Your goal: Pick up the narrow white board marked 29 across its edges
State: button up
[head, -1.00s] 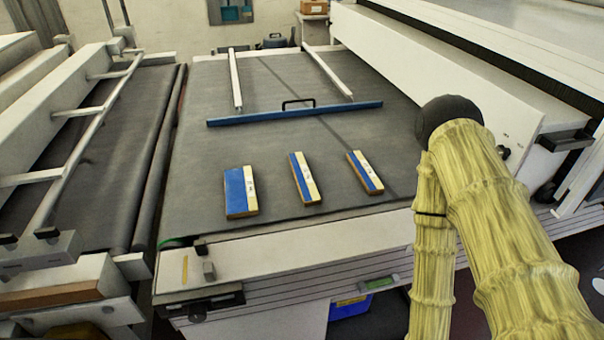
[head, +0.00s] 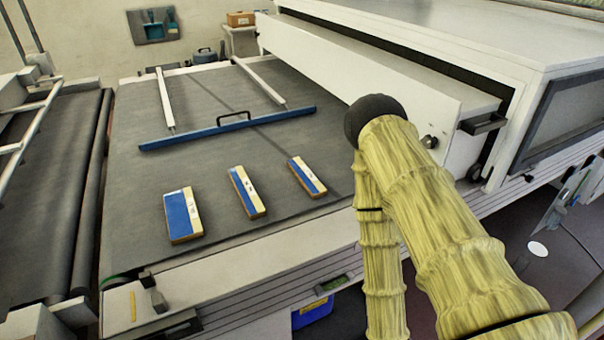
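Three small boards with blue and cream-white faces and brown edges lie apart in a row on the dark belt (head: 125,190). The left board (head: 182,215) is the widest. The middle board (head: 246,192) and the right board (head: 307,177) are narrower. Each has small dark marks on its pale strip, too small to read, so I cannot tell which is marked 29. My arm, in a yellow sleeve, stands right of the boards. My gripper is not in view.
A blue bar with a black handle (head: 228,127) crosses the belt behind the boards, with two pale rails beyond it. A white tunnel housing (head: 385,75) stands at the right. A pale front ledge (head: 230,252) edges the belt. Bare belt surrounds the boards.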

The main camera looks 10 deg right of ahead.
aim_at(252, 204)
jog(key=k, duration=1.3)
jog(key=u, duration=0.25)
jog(key=i, duration=0.55)
jog(key=u, duration=0.35)
